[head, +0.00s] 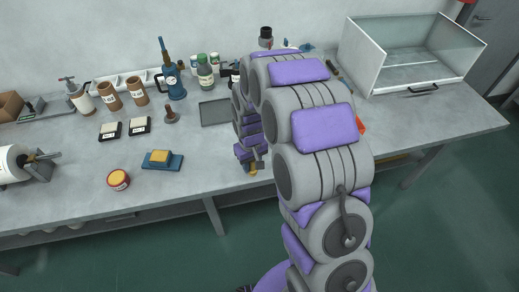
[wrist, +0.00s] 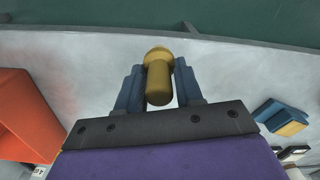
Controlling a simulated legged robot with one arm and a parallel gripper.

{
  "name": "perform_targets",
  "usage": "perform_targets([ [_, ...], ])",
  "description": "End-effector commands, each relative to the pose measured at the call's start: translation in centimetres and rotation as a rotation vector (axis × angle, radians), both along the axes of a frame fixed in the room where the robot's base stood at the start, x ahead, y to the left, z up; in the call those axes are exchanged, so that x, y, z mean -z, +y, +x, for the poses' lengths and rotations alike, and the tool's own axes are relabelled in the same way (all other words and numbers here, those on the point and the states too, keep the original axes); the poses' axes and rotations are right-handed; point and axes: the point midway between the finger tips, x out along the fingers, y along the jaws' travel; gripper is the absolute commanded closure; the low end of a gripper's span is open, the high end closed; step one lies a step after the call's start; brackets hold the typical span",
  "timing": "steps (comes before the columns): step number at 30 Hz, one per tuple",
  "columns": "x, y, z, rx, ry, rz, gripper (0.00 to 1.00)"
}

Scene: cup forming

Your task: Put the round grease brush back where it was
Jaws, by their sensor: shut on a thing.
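The round grease brush, as I take it, is a brass-yellow piece (wrist: 158,80) with a round head and a cylindrical handle in the wrist view. My gripper (wrist: 159,72) is shut on it, with a blue finger on each side. In the head view my gripper (head: 252,163) is low near the bench's front edge, partly hidden by my arm. A small yellow part of the brush (head: 254,169) shows below it. I cannot tell whether the brush touches the bench.
The grey bench (head: 60,175) holds a blue block with a yellow top (head: 160,158), a red-rimmed tin (head: 118,180), a brown knobbed tool (head: 171,117) and a flat dark tray (head: 215,112). Bottles stand behind. An orange thing (wrist: 25,115) is at left in the wrist view. A glass case (head: 405,60) stands right.

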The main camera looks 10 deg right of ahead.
Motion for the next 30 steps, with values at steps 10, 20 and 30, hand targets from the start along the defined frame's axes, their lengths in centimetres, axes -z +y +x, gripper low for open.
perform_targets([
  [10,0.9,-2.3,6.2,0.001,0.001,-0.001,0.99],
  [20,0.9,-3.7,9.4,0.001,-0.001,0.000,0.99],
  [30,3.9,-3.9,9.9,0.001,0.005,0.000,0.99],
])
